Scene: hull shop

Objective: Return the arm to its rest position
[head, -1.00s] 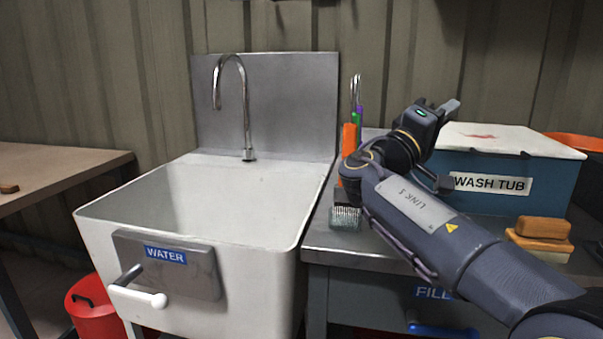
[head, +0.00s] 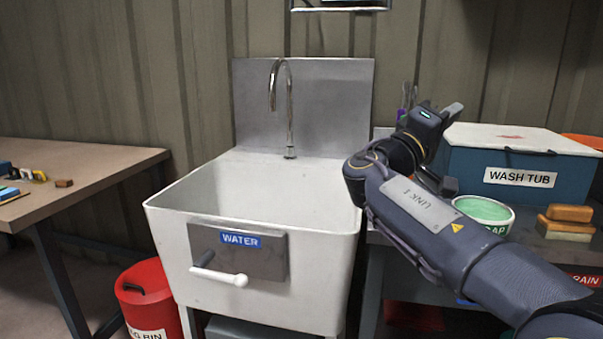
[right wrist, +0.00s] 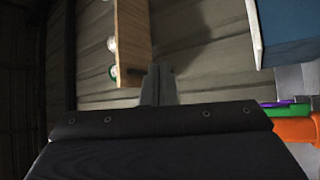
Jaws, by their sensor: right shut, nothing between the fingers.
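My right arm (head: 420,212) reaches in from the lower right of the head view, bent at the elbow. Its right gripper (head: 452,110) is at the upper end, in front of the left side of the blue wash tub (head: 520,178). In the right wrist view the gripper's fingers (right wrist: 158,85) are together with nothing between them. My left gripper is in neither view.
A white sink (head: 250,270) with a water lever (head: 220,277) stands left of the arm. A green-filled bowl (head: 484,209) and orange-brown blocks (head: 568,219) are close behind the forearm. A wooden table (head: 80,175) and red bin (head: 147,300) are at left.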

